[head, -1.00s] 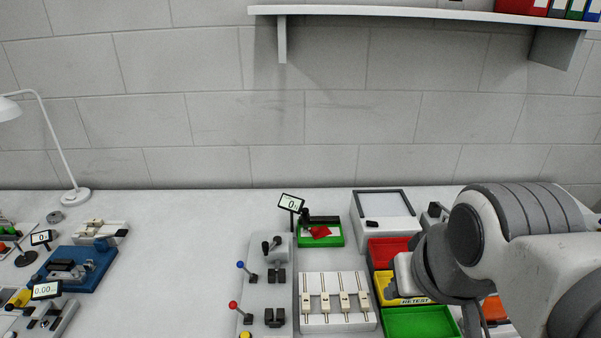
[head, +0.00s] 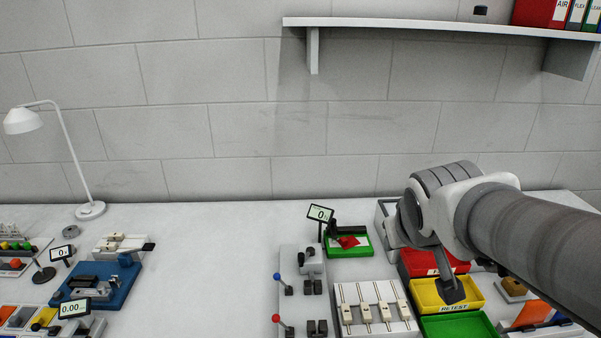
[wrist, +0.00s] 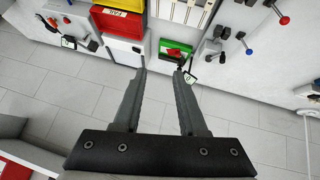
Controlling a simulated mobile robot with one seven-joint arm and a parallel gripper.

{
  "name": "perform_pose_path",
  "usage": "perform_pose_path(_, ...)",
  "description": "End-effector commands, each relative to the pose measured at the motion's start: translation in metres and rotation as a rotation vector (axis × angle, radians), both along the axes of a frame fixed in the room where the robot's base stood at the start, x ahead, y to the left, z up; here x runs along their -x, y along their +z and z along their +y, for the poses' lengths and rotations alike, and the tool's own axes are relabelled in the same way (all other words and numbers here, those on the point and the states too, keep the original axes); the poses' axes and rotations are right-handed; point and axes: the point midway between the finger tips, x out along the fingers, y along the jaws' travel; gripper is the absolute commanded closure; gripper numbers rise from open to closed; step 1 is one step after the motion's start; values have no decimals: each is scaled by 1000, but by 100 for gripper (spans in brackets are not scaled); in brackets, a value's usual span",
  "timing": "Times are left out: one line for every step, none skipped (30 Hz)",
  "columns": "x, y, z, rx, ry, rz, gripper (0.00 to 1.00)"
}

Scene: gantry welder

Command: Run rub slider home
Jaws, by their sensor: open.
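A white slider panel (head: 402,328) with several upright slots and cream slider knobs stands on the bench, right of centre. The knobs sit at about the same height in the lower part of their slots. I cannot read any label that marks the rub slider. The panel also shows at the top of the wrist view (wrist: 185,12). A smaller white unit with cream sliders (head: 118,243) stands at the left. My gripper (wrist: 163,72) is open and empty in the wrist view, apart from the panel. In the head view my arm hangs over the bins right of the panel.
A grey lever box (head: 298,262) with blue and red knobs stands left of the panel. A green tray (head: 352,250) is behind it. Red (head: 440,262), yellow (head: 425,295) and green (head: 458,328) bins stand at the right. The bench's middle left is clear.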

Motion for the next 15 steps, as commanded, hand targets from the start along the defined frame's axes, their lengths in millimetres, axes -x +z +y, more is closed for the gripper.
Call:
perform_pose_path(-18, -8, -7, 26, 11, -14, 59)
perform_pose_path(-29, -10, -10, 40, 21, -29, 59)
perform_pose_path(-42, -14, -14, 58, 35, -45, 59)
perform_pose_path(-53, -17, -17, 70, 47, -60, 59)
perform_pose_path(-63, -20, -19, 82, 60, -74, 59)
perform_pose_path(-77, -26, -22, 94, 80, -92, 59)
perform_pose_path(-87, -30, -24, 102, 97, -106, 59)
perform_pose_path(-97, -35, -26, 108, 112, -120, 59)
perform_pose_path(-110, -41, -27, 114, 137, -140, 59)
perform_pose_path(-119, -47, -28, 116, 154, -153, 59)
perform_pose_path(-128, -53, -29, 116, 175, -167, 59)
perform_pose_path(-140, -61, -29, 114, 202, -186, 59)
perform_pose_path(-148, -67, -29, 112, 223, -199, 59)
perform_pose_path(-156, -74, -29, 106, 245, -214, 59)
perform_pose_path(-166, -83, -28, 96, 274, -232, 59)
